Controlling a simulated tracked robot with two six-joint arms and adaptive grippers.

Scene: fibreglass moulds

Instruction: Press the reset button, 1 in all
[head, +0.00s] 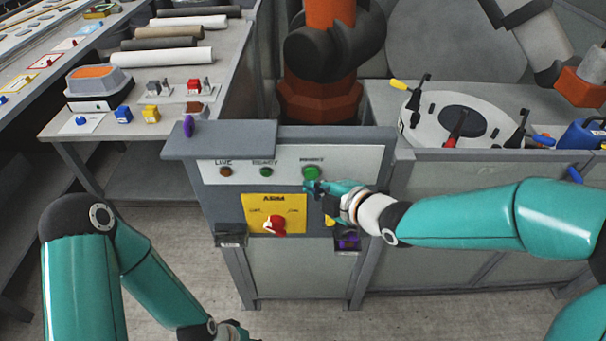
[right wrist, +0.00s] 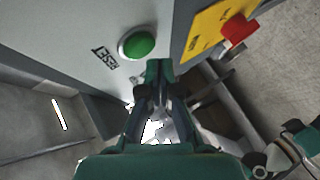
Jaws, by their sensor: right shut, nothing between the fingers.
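The reset button (head: 312,172) is a round green button at the right of the panel's upper strip. It also shows in the right wrist view (right wrist: 137,43), with the word RESET beside it. My right gripper (head: 311,188) is shut and empty just below the button in the head view. In the right wrist view its closed fingertips (right wrist: 159,66) are close to the button's edge; the button is fully visible there and I see no contact. My left gripper (head: 232,332) is low at the bottom edge, partly cut off, its fingers unclear.
The console's grey-white panel (head: 345,165) also has a red LIVE lamp (head: 225,172) and a green READY lamp (head: 266,172). Below is a yellow plate (head: 258,205) with a red switch (head: 274,225). A ledge (head: 220,140) juts out at upper left. The floor in front is clear.

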